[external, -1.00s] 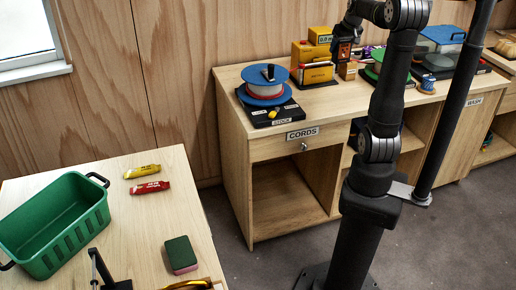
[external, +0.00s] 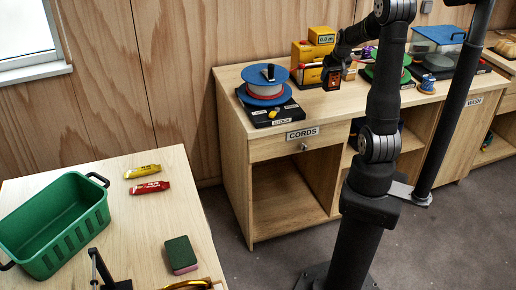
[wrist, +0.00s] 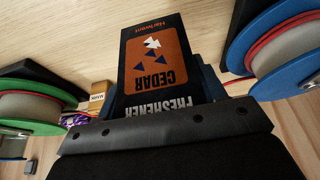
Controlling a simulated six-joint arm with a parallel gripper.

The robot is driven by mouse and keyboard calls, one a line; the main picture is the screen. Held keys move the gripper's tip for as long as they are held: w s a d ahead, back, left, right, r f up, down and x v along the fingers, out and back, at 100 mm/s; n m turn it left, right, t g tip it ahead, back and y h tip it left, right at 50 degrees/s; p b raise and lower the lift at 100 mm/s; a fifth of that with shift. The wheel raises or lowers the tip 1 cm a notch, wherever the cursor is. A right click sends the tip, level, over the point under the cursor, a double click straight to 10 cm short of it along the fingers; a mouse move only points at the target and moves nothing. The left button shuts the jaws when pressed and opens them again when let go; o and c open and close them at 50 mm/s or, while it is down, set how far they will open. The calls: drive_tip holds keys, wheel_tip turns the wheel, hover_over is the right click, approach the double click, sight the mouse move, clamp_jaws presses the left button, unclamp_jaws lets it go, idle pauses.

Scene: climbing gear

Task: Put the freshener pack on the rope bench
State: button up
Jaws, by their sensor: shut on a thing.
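The freshener pack (wrist: 153,65) is dark with an orange panel reading CEDAR and fills the middle of the wrist view. In the external view the pack (external: 333,82) hangs below my gripper (external: 332,66), close to the wooden top of the bench labelled CORDS (external: 318,100), which seems to be the rope bench. My gripper (wrist: 160,128) is shut on the pack; its dark jaw hides the pack's near end. I cannot tell whether the pack touches the bench top.
A blue-and-white spool (external: 264,85) on a black STOCK base stands left of the pack. Yellow boxes (external: 312,50) stand behind it. A green spool (external: 388,70) and small items are on the right. Bare wood lies in front. A separate table (external: 140,215) holds a green crate (external: 60,225).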

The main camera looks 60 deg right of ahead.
drive_tip(key=shift+w+a+f, duration=0.25)
drive_tip(key=shift+w+f, duration=0.95)
drive_tip(key=shift+f, duration=0.2)
drive_tip(key=shift+w+a+f, duration=0.3)
drive_tip(key=shift+w+f, duration=0.95)
drive_tip(key=shift+f, duration=0.2)
drive_tip(key=shift+w+a+f, duration=0.25)
drive_tip(key=shift+w+f, duration=0.95)
drive_tip(key=shift+f, duration=0.2)
drive_tip(key=shift+f, duration=0.15)
drive_tip(key=o, duration=1)
drive_tip(key=v, duration=1.2)
drive_tip(key=shift+r, duration=0.2)
drive_tip(key=shift+f, duration=0.1)
